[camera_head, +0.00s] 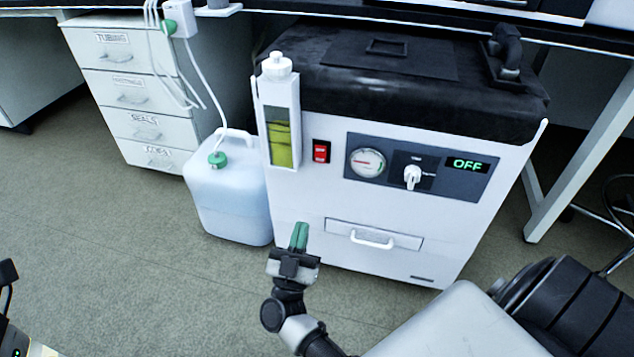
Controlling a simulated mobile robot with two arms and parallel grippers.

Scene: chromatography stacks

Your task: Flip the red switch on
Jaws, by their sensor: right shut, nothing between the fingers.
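The red switch (321,151) is a small red rocker on the front of a white machine (300,200) with a black top. It sits between a sight tube of yellow-green liquid and a dark control panel. The panel's green display (467,164) reads OFF. My right gripper (299,236) is below the switch, in front of the machine's lower left front. Its green-tipped fingers are together, pointing up, with nothing in them. It appears apart from the switch. A dark piece of my left arm shows at the left edge, but its gripper fingers are not visible.
A white jug (228,190) with a green cap stands on the floor left of the machine, with tubing running up from it. A labelled drawer unit (135,95) is behind it. The panel has a gauge (367,162) and a white knob (412,176). A drawer handle (372,239) sticks out below.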

